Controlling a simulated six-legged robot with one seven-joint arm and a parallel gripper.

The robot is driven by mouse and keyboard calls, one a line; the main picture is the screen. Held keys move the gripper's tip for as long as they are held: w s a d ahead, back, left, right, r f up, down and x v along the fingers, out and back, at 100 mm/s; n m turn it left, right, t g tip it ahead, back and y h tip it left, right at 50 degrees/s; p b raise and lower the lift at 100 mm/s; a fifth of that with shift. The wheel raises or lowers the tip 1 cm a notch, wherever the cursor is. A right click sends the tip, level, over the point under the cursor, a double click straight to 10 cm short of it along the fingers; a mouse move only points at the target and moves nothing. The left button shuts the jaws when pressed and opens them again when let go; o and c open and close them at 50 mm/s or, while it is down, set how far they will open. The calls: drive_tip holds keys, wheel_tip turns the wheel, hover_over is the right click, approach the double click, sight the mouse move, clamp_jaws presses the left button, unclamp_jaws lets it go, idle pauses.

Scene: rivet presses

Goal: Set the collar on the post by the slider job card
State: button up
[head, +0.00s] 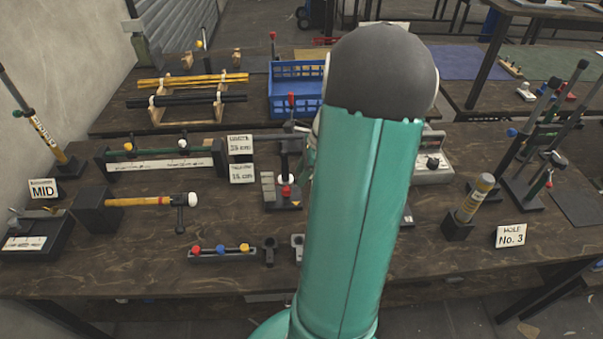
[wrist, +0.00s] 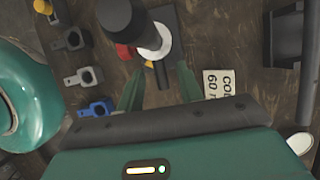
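Two white cards, "WHITE 35 cm" (head: 240,145) and "YELLOW 15 cm" (head: 242,172), stand at the right end of the slider rail (head: 165,163). Right of them is a dark upright post (head: 284,165) with a white ring and a red knob near its base. In the wrist view a dark post (wrist: 122,17) with a white ring (wrist: 155,40) stands beyond my gripper (wrist: 160,72). Collar-like pieces lie left: dark (wrist: 72,41), grey (wrist: 84,77) and blue (wrist: 97,108). My arm hides the blue one in the head view.
A partly readable "COL… 60" card (wrist: 218,86) lies right of my fingers. A blue crate (head: 297,92) stands behind. Bare tabletop shows at front left.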

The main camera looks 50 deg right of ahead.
drive_tip(key=v, duration=1.3)
drive_tip(key=shift+d+f, duration=0.1)
drive_tip(key=w+a+r+n+h, duration=0.1)
drive_tip(key=w+a+r+n, duration=0.2)
drive_tip(key=a+n, duration=0.5)
drive_tip(key=w+a+r+n+h, duration=0.1)
drive_tip(key=w+a+r+n, duration=0.25)
drive_tip(key=a, duration=0.75)
drive_tip(key=s+a+n+t, duration=0.1)
drive_tip(key=s+a+n, duration=0.2)
drive_tip(key=a+n, duration=0.5)
drive_tip(key=s+a+n+t, duration=0.1)
drive_tip(key=s+a+n, duration=0.2)
drive_tip(key=a+n, duration=0.5)
drive_tip(key=a, duration=0.3)
drive_tip(key=shift+a+h, duration=0.25)
drive_tip(key=shift+h, duration=0.15)
